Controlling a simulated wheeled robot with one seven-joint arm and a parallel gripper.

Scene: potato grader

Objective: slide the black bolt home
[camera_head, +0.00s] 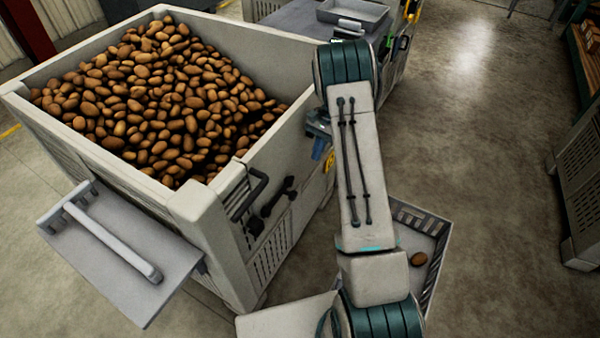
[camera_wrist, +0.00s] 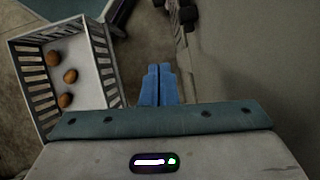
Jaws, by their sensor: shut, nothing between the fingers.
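The black bolt (camera_head: 278,196) appears to be the dark fitting on the slatted side of the big potato bin (camera_head: 187,206), to the right of a black bar handle (camera_head: 255,192). How far the bolt is slid I cannot tell. My gripper (camera_wrist: 159,68) shows blue fingers shut together with nothing between them. In the head view its blue fingers (camera_head: 319,148) show partly behind my arm, to the right of the bolt and apart from it. Small dark parts at the top of the wrist view are too unclear to name.
A slatted crate (camera_head: 441,248) with a few potatoes stands on the floor beside the bin; it also shows in the wrist view (camera_wrist: 85,25). A grey shelf with a bar (camera_head: 140,290) juts from the bin's left. A workbench (camera_head: 290,22) stands behind. Floor at right is open.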

